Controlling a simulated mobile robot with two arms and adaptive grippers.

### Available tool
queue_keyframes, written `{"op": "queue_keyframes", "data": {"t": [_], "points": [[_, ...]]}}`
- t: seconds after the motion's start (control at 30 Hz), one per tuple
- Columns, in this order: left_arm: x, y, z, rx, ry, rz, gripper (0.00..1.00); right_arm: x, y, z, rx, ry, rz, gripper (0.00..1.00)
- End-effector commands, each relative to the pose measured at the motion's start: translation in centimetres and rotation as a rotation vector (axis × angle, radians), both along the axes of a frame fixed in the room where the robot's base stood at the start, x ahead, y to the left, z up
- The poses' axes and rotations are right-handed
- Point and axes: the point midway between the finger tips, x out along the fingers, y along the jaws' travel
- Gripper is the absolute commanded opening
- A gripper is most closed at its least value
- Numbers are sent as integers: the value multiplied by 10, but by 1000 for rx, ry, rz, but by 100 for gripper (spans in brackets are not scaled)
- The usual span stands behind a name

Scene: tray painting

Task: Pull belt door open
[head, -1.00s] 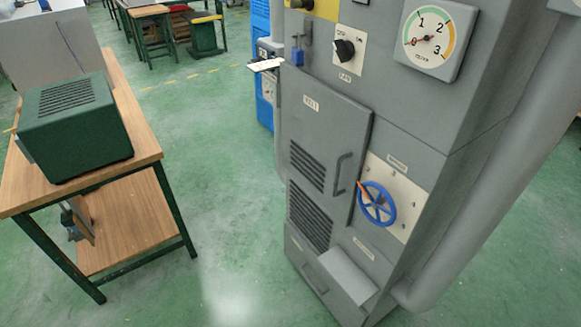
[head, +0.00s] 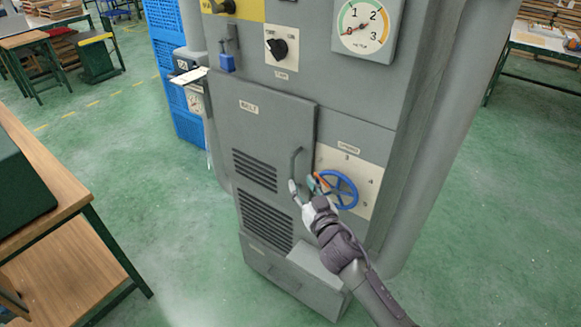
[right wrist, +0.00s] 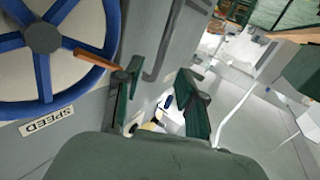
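The belt door (head: 262,140) is a grey panel with a label and dark louvres on the front of a tall grey cabinet. It looks shut. Its upright bar handle (head: 297,164) is on the door's right side. My right gripper (head: 302,186) is open at the handle's lower end, with its fingers pointing up toward the cabinet. In the right wrist view the two dark fingers (right wrist: 162,98) are apart, and the handle (right wrist: 164,45) shows just beyond and between them. I cannot tell whether they touch it. My left gripper is not in view.
A blue handwheel (head: 338,190) with an orange knob is close to the right of my right gripper; it also shows large in the right wrist view (right wrist: 43,85). A wooden-topped table (head: 70,190) stands at the left. Green floor is clear between table and cabinet.

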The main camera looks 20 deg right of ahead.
Motion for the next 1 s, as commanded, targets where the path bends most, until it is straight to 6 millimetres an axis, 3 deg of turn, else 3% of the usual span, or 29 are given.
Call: {"op": "queue_keyframes", "data": {"t": [0.1, 0.33, 0.5, 0.8, 1.0], "points": [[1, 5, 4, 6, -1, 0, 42, 27, 3, 2, 1, 0, 0, 39], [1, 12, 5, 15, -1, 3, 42, 62, 5, -1, 1, 1, 0, 39], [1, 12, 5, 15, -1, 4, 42, 73, 6, -1, 0, 1, 1, 39], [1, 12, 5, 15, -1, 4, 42, 74, 6, -1, 0, 1, 1, 39], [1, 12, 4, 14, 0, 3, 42, 74, 6, -1, 0, 1, 1, 6]]}}
